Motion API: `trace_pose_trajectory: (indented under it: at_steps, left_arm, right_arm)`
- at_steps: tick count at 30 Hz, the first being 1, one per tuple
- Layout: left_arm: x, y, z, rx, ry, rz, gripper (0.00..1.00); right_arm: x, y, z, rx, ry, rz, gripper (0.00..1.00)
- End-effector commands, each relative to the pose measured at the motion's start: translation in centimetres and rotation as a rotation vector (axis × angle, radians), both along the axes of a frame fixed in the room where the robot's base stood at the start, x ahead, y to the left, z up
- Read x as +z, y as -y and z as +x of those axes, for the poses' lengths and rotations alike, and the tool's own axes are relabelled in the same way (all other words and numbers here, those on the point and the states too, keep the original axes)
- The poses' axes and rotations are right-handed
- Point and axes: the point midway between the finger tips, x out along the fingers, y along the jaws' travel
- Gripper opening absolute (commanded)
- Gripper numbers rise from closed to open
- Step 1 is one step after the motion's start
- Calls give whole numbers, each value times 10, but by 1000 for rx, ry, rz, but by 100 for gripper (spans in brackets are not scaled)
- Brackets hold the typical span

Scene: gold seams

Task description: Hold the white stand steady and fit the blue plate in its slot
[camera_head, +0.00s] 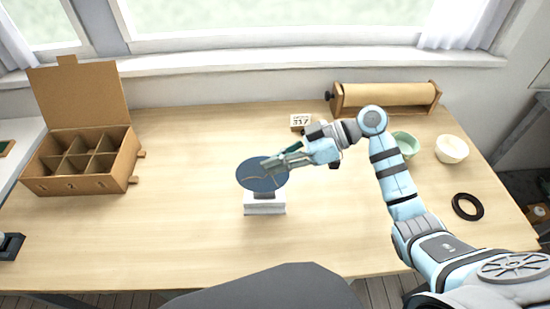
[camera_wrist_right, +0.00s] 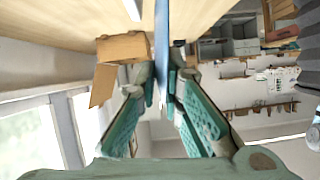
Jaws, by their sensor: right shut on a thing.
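The blue plate (camera_head: 253,177), dark with thin gold seams, stands tilted above the white stand in the head view. The white stand (camera_head: 264,208) is a low block on the table with a dark part at its top. The plate's lower edge meets or overlaps this dark part; I cannot tell whether it is in the slot. My right gripper (camera_head: 272,164) is shut on the plate's upper right edge. In the right wrist view the plate (camera_wrist_right: 161,35) shows edge-on between the fingers (camera_wrist_right: 163,85). My left gripper is not in view, and nothing holds the stand.
A divided cardboard box (camera_head: 80,185) stands at the left, with a black dispenser (camera_head: 11,246) near it. A paper roll holder (camera_head: 385,98), a small number card (camera_head: 300,121), a green bowl (camera_head: 406,143), a cream bowl (camera_head: 452,150) and a black ring (camera_head: 467,207) lie rightward.

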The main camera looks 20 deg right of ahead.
Motion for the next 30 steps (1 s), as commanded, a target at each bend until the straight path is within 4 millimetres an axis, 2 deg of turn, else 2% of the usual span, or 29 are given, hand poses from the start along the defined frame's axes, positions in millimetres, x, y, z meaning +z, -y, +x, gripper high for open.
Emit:
trace_pose_trajectory:
  at_steps: [8,24,30]
  left_arm:
    - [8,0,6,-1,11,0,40]
    - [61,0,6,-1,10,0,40]
    - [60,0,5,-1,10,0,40]
  right_arm:
    - [9,0,0,0,1,0,0]
    - [73,0,0,1,0,0,0]
    - [72,0,0,1,0,0,0]
